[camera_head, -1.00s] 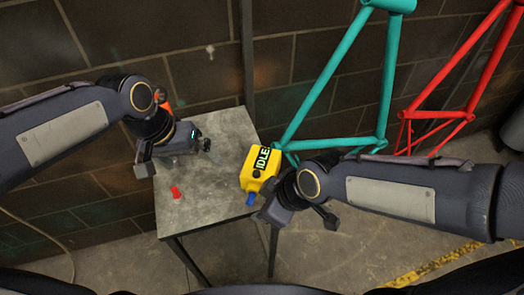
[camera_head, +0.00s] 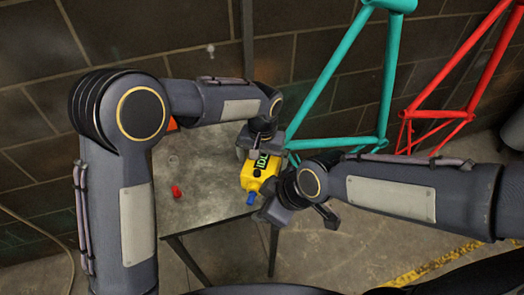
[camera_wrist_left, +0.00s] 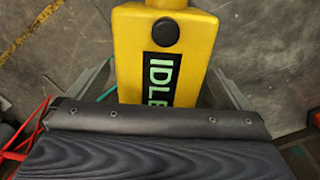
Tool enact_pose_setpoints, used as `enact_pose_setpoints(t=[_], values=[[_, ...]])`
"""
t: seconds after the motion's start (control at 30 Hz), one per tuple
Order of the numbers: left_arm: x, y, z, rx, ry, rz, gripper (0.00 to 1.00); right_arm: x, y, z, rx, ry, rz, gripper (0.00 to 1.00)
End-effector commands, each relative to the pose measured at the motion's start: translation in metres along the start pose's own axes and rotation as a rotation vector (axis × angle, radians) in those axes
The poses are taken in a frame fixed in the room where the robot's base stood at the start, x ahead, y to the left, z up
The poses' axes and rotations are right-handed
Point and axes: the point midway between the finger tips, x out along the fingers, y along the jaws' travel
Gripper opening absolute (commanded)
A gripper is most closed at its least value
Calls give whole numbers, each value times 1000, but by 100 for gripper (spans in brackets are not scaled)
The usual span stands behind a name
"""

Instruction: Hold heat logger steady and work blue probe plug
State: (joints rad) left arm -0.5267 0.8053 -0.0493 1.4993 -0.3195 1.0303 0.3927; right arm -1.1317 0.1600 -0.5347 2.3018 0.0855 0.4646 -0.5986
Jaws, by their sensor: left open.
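The heat logger is a yellow box (camera_head: 258,180) with a dark label reading IDLE, at the right edge of the grey table. It also fills the upper middle of the left wrist view (camera_wrist_left: 135,50), with a dark round button. The blue probe plug (camera_head: 250,198) shows at its near lower end in the head view. My left gripper (camera_head: 262,146) is open at the logger's far end, with its fingers on either side of the box; I cannot tell whether they touch it. My right gripper (camera_head: 300,212) looks open and empty, just right of the plug.
A small red piece (camera_head: 177,191) lies on the grey table (camera_head: 200,205). An orange thing (camera_head: 172,124) is mostly hidden behind my left arm. A teal bike frame (camera_head: 345,140) and a red one (camera_head: 450,110) stand to the right, before the block wall.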

Motion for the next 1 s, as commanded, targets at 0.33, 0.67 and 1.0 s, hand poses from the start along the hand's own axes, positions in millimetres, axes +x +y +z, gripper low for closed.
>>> enact_pose_setpoints(t=[0.33, 0.67, 1.0], values=[[39, 0, 0, 1, -1, 0, 100, 0, 0, 0, 0, 0, 0, 36], [41, 0, 0, 0, 0, 0, 97, 0, 0, 0, 0, 0, 0, 36], [41, 0, 0, 0, 0, 1, 53, 0, 0, 0, 0, 0, 0, 36]])
